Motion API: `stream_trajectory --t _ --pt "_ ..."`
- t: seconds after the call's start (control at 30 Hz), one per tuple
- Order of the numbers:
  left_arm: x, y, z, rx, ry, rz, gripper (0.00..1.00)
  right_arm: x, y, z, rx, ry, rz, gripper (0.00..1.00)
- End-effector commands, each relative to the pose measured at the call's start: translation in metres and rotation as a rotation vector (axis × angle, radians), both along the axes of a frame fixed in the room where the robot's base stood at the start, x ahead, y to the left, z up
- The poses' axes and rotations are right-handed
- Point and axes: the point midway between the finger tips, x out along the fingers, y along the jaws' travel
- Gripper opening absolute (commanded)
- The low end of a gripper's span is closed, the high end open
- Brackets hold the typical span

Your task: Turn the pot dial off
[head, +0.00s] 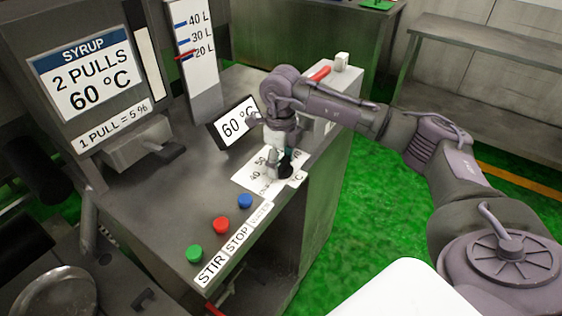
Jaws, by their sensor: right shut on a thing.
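The pot dial (286,170) is a dark knob on a white scale plate (247,181) with temperature marks, on the sloped top of the grey machine. My right gripper (280,168) reaches down from above and is shut on the dial. The gripper hides most of the knob and part of the scale, so I cannot read where the dial points. A small display (235,124) behind it reads 60 °C. My left gripper is not in view.
Green (194,253), red (221,225) and blue (245,201) buttons labelled STIR, STOP and WATER sit left of the dial. A syrup panel (85,75) and a litre gauge (196,60) stand behind. Green floor is open at the right.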

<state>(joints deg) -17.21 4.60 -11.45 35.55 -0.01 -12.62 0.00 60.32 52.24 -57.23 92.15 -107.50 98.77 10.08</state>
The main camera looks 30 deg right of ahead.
Motion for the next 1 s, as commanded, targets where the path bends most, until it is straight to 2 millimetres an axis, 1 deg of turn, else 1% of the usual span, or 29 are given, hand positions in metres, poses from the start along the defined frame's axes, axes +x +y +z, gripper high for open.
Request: stream_trajectory --t 0.17,0.2,0.33,0.37,0.63,0.73,0.87,1.0 --pt "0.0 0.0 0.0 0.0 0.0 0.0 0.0 0.001 0.0 0.001 0.0 -0.002 0.003 0.3" --pt "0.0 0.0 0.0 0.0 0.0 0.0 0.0 0.001 0.0 0.001 0.0 -0.003 0.003 0.66" --pt "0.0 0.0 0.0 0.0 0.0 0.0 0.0 0.0 0.0 0.001 0.0 -0.002 0.002 0.88" --pt "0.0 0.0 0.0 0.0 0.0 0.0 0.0 0.0 0.0 0.001 0.0 -0.002 0.002 0.9" --pt "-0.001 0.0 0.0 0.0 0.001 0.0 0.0 0.0 0.0 0.0 -0.001 -0.001 0.001 0.9" --pt "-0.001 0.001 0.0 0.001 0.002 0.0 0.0 0.0 0.0 0.004 -0.001 -0.001 0.001 0.9" --pt "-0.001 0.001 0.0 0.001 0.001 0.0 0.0 0.001 0.0 0.021 0.0 -0.005 0.001 0.9" --pt "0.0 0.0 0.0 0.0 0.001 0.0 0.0 0.001 0.0 0.051 0.001 -0.007 0.001 0.9"
